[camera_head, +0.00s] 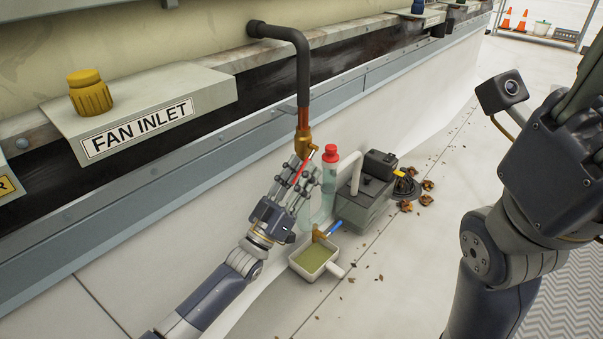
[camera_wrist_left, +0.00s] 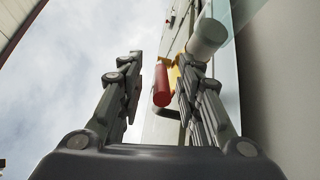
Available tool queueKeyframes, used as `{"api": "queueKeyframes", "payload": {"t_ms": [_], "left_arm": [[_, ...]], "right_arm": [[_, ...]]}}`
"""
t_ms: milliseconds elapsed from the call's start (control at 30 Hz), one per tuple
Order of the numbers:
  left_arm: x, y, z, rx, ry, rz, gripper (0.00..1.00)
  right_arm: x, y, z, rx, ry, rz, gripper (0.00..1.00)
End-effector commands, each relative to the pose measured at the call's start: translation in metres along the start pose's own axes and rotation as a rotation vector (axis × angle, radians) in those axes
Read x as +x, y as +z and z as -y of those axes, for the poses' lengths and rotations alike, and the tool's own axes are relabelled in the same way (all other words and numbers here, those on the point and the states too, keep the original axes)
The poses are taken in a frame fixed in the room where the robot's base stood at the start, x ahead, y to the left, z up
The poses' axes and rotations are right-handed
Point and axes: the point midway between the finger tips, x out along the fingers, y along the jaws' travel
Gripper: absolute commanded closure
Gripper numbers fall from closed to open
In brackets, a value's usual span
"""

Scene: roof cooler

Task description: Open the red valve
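The red valve handle (camera_head: 301,174) hangs slanting down from a brass valve body (camera_head: 303,143) at the lower end of a pipe. My left gripper (camera_head: 304,172) is at the handle, and its fingers partly hide it in the head view. In the left wrist view the red handle (camera_wrist_left: 161,86) shows between the two spread fingers of my left gripper (camera_wrist_left: 158,75), nearer the right-hand finger. A gap remains on the left side, so the gripper is open. My right gripper (camera_head: 590,95) is raised at the right edge, partly cut off, and its fingers cannot be judged.
A clear tube with a red cap (camera_head: 331,153) stands just right of the left gripper. A grey pump box (camera_head: 366,205) stands beyond it. A tray of greenish liquid (camera_head: 302,268) sits below a blue-handled tap (camera_head: 333,229). Leaves lie on the floor.

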Motion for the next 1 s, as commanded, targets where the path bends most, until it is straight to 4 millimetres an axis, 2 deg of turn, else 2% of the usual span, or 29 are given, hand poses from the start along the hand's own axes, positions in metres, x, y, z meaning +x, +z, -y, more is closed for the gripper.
{"api": "queueKeyframes", "payload": {"t_ms": [167, 400, 600, 767, 1000], "left_arm": [[-0.025, 0.001, 0.001, 0.0, -0.002, 0.004, 0.68], [-0.077, 0.002, 0.0, -0.001, -0.002, 0.007, 0.68], [-0.108, 0.001, 0.0, 0.0, -0.001, 0.004, 0.68], [-0.118, 0.001, 0.0, 0.0, 0.0, 0.004, 0.68], [-0.119, 0.001, 0.0, 0.0, 0.0, 0.003, 0.68]], "right_arm": [[0.0, 0.0, 0.0, 0.0, -0.001, -0.001, 0.69], [0.0, 0.0, 0.0, 0.0, -0.001, -0.002, 0.69], [0.001, 0.0, 0.0, 0.0, -0.001, -0.002, 0.69], [0.001, 0.0, 0.0, 0.0, -0.001, -0.002, 0.69], [0.001, 0.0, 0.0, 0.0, -0.001, -0.002, 0.69]]}}
